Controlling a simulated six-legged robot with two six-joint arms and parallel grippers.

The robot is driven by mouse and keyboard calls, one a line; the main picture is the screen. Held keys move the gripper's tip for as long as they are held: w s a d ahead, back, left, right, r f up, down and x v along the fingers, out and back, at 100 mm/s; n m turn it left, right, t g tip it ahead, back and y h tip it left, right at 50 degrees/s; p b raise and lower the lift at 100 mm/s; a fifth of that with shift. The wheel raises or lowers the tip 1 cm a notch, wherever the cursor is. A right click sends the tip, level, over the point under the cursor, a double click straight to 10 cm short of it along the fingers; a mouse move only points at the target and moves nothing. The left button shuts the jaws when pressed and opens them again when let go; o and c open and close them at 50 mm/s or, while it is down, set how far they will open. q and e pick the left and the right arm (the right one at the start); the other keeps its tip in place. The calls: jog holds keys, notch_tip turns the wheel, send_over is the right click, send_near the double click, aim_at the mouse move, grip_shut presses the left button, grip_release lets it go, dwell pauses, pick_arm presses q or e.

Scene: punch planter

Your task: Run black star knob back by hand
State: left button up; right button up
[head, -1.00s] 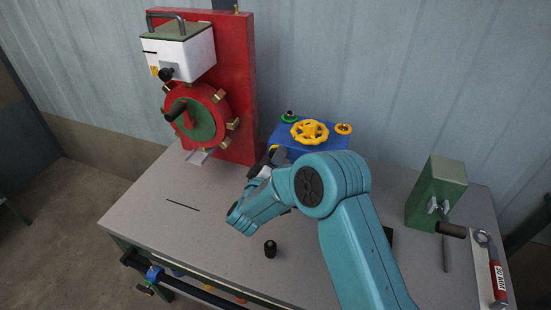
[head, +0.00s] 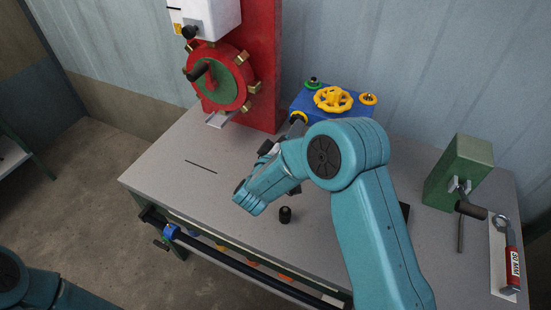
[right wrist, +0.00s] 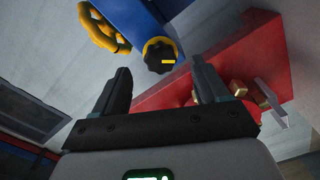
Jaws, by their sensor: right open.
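The black star knob (right wrist: 158,51) shows in the right wrist view, in a yellow collar on the blue box (right wrist: 147,14), with a small yellow mark on its face. In the head view the yellow collar (head: 298,117) shows at the box's left side, and the knob is hard to make out behind my arm. My right gripper (right wrist: 163,78) is open and empty. The knob appears between its two fingers in the picture, ahead of the tips, with no contact visible. My left gripper is out of view.
The blue box carries a yellow handwheel (head: 333,99). A red press frame (head: 264,70) with a red and green wheel (head: 222,78) stands left of it. A small black knob (head: 285,214) stands on the grey bench (head: 155,180). A green block (head: 457,172) is at right.

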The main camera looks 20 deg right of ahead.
pick_arm(q)
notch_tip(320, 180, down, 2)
jog(key=shift+b, duration=0.8)
pick_arm(e)
jog(key=v, duration=1.1)
jog(key=shift+s+a, duration=0.2)
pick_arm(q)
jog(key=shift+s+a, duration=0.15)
pick_arm(e)
jog(key=shift+s+a, duration=0.1)
